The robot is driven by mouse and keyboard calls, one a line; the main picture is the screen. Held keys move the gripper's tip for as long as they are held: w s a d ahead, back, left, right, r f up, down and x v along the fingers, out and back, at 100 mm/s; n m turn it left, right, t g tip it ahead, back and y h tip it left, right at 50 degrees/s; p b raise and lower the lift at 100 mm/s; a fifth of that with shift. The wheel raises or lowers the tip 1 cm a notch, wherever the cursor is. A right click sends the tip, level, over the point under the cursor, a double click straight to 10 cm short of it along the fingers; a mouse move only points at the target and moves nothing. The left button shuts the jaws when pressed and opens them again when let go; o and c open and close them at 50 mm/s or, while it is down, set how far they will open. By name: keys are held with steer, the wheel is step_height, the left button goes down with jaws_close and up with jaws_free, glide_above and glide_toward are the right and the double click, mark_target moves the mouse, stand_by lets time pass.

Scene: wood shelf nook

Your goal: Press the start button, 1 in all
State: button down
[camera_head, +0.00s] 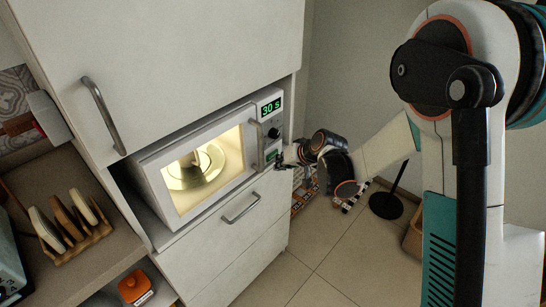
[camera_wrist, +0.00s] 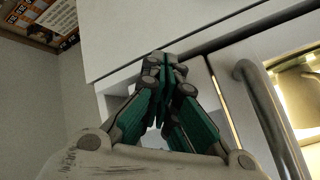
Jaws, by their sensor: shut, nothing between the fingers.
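The white microwave (camera_head: 150,184) sits in a cabinet niche in the head view, its door closed and its inside lit. Its green display (camera_head: 271,106) reads about 30 s, with a dark knob (camera_head: 274,133) below. A small green button (camera_head: 271,155), apparently the start button, is low on the panel, partly behind my gripper tip. My gripper (camera_head: 281,160) is shut and empty at the lower panel; I cannot tell whether it touches the button. In the wrist view, my gripper's fingers (camera_wrist: 166,62) meet at the tips, and the button is hidden.
The microwave door handle (camera_head: 259,144) stands just left of my gripper; it also shows in the wrist view (camera_wrist: 268,112). A drawer handle (camera_head: 241,208) is below. A toast rack (camera_head: 77,238) stands on the left counter. A black stand (camera_head: 386,205) is on the floor to the right.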

steer(key=shift+s+d, duration=0.2)
steer(key=shift+d, duration=0.05)
steer(key=s+d, duration=0.1)
steer(key=d, duration=0.1)
steer(key=s+d, duration=0.2)
steer(key=shift+b, duration=0.35)
stand_by(0.8)
steer(key=s+d+r+m+h, duration=0.1)
steer(key=s+d+r+h, duration=0.1)
steer(key=s+d+r, duration=0.7)
steer(key=s+d+r+h, duration=0.3)
steer(key=s+d+r, duration=0.2)
steer(key=s+r, duration=0.45)
steer(key=s+d+f+t+h, duration=0.1)
steer(key=s+d, duration=0.3)
steer(key=s, duration=0.6)
steer(key=shift+s+f+m, duration=0.2)
steer(key=shift+s+m, duration=0.05)
steer(key=shift+m, duration=0.15)
